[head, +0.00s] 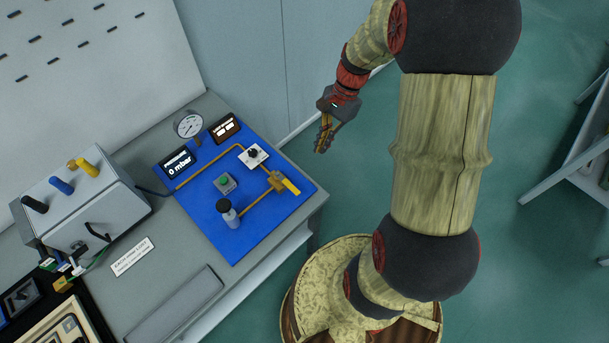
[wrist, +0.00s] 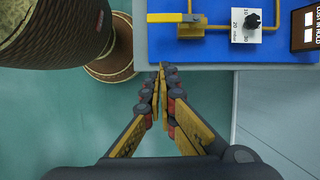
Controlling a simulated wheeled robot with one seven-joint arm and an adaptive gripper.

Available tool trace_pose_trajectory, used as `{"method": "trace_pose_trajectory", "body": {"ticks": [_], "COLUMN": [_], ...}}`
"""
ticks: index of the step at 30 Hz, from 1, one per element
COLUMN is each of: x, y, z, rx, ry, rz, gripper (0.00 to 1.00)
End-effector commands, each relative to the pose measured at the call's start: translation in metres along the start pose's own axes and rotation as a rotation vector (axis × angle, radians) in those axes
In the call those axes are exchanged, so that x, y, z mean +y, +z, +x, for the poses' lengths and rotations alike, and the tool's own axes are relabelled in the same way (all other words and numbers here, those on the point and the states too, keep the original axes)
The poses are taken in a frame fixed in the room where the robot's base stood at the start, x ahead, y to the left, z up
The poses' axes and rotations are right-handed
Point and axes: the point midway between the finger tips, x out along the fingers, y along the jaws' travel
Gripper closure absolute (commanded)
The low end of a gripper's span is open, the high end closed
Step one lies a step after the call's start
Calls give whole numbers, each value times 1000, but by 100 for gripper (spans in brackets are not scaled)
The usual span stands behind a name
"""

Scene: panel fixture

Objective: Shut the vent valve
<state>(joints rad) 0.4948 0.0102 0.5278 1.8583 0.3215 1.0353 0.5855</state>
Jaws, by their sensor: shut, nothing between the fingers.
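The vent valve appears to be the yellow lever (head: 288,184) on a brass body at the right side of the blue panel. In the wrist view the lever (wrist: 168,17) lies at the top, pointing left, crosswise to the yellow pipe coming down from the top edge. My gripper (head: 322,144) is shut and empty, out past the bench edge, up and to the right of the lever in the head view. In the wrist view its fingertips (wrist: 161,68) sit just below the panel edge, apart from the lever.
The blue panel (head: 245,240) also carries a green button (head: 224,183), a black-capped fitting (head: 228,213), a black knob on a white plate (head: 254,155) and a display reading 0 mbar (head: 178,164). A gauge (head: 188,124) stands behind. Floor beside the bench is clear.

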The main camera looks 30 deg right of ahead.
Motion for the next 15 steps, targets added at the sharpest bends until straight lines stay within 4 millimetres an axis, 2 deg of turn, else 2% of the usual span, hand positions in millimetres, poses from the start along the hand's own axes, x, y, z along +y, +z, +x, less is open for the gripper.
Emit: {"method": "trace_pose_trajectory", "body": {"ticks": [4, 7, 15], "x": [1, 1, 1], "y": [0, 1, 0], "z": [7, 19, 72], "rx": [-2, -3, -3], "ry": [3, 4, 5], "rz": [27, 27, 25], "gripper": [100, 100, 100]}}
